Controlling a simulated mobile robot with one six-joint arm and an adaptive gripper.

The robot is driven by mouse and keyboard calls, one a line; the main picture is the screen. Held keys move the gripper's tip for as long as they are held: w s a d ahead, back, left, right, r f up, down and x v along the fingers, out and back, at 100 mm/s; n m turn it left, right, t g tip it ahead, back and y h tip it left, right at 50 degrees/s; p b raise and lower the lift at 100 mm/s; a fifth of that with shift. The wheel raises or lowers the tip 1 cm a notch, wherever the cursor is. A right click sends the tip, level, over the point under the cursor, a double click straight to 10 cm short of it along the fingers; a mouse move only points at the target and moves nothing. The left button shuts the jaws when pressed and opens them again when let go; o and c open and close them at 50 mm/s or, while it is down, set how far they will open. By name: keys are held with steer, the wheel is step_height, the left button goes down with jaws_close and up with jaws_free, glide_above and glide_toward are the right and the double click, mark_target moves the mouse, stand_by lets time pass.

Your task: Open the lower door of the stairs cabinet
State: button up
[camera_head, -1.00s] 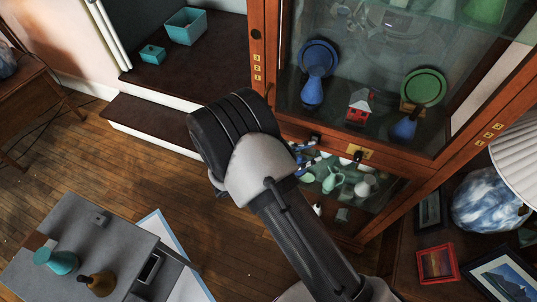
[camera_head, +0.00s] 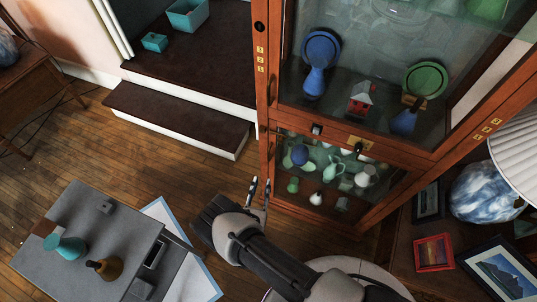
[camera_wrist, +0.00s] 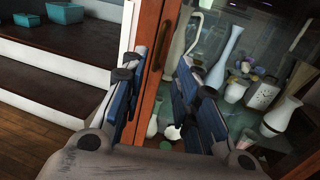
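The wooden cabinet (camera_head: 263,100) beside the stairs has a glazed lower door (camera_head: 345,195) with vases and jugs behind the glass. A small dark knob (camera_head: 317,129) sits near the top of this lower section. Another dark knob (camera_head: 359,148) is by a brass plate. My gripper (camera_head: 260,189) is low at the cabinet's left side, fingers pointing up in the head view. In the wrist view my gripper (camera_wrist: 167,82) is open and empty, with a reddish wooden upright (camera_wrist: 163,50) showing between its fingers. I cannot tell whether the fingers touch it or whether the lower door is ajar.
Dark-topped stairs (camera_head: 180,118) with teal boxes stand left of the cabinet. A grey table (camera_head: 85,215) with two vases is at lower left. A side table with a lamp (camera_head: 519,155) and picture frames is at right. Wooden floor (camera_head: 140,165) lies clear before the stairs.

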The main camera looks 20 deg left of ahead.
mark_target(269, 161)
steer(key=w, duration=0.4)
steer(key=w+a+b, duration=0.1)
steer(key=w, duration=0.4)
steer(key=w+b, duration=0.1)
steer(key=w, duration=0.3)
steer(key=shift+w+a, duration=0.3)
steer(key=shift+w, duration=0.1)
jaws_close()
